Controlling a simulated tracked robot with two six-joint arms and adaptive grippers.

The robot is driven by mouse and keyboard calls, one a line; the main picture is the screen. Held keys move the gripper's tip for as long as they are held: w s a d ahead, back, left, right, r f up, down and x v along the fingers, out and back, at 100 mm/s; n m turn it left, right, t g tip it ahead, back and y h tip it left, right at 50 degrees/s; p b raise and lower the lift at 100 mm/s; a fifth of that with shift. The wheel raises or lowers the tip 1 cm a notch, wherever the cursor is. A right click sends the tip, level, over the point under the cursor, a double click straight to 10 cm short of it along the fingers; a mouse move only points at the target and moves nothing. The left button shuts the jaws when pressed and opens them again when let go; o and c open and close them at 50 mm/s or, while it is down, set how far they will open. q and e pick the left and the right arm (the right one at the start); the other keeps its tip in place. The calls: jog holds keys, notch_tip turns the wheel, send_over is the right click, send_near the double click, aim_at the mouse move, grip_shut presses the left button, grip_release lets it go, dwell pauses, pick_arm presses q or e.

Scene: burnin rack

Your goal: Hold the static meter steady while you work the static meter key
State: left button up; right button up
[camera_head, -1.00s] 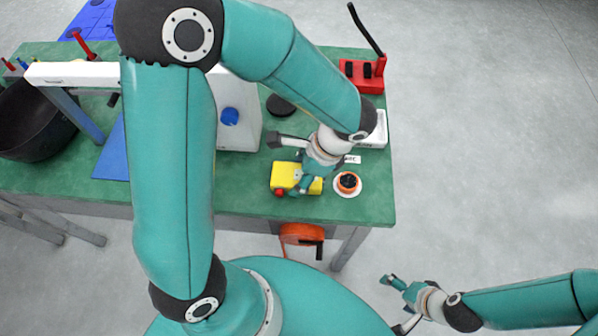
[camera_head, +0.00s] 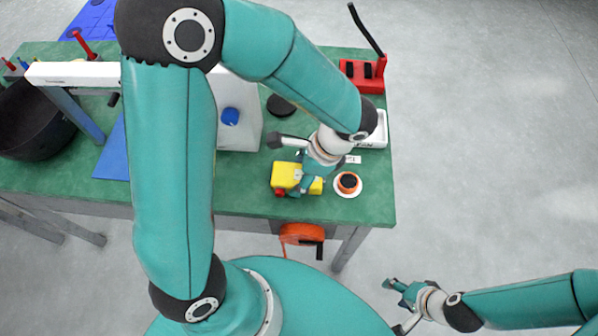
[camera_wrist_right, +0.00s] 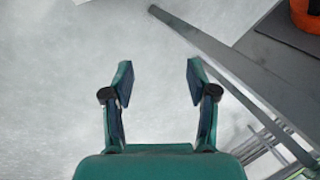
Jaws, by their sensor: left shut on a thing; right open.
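A yellow box, seemingly the static meter (camera_head: 284,174), sits near the front edge of the green bench in the head view. A small red part, perhaps its key (camera_head: 280,192), shows at its front left corner. My left gripper (camera_head: 304,186) reaches down from above and is shut on the yellow box, covering part of its right side. My right gripper (camera_head: 394,284) is open and empty, low and off the bench's front right. In the right wrist view its two fingers (camera_wrist_right: 157,85) stand apart with only floor between them.
An orange and black round piece on a white disc (camera_head: 347,185) stands just right of the box. An orange crank (camera_head: 302,234) hangs under the green bench's (camera_head: 225,190) front edge. A red holder (camera_head: 362,74) stands at the back right. Open floor lies to the right.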

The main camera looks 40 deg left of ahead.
grip_shut()
dwell(1.3)
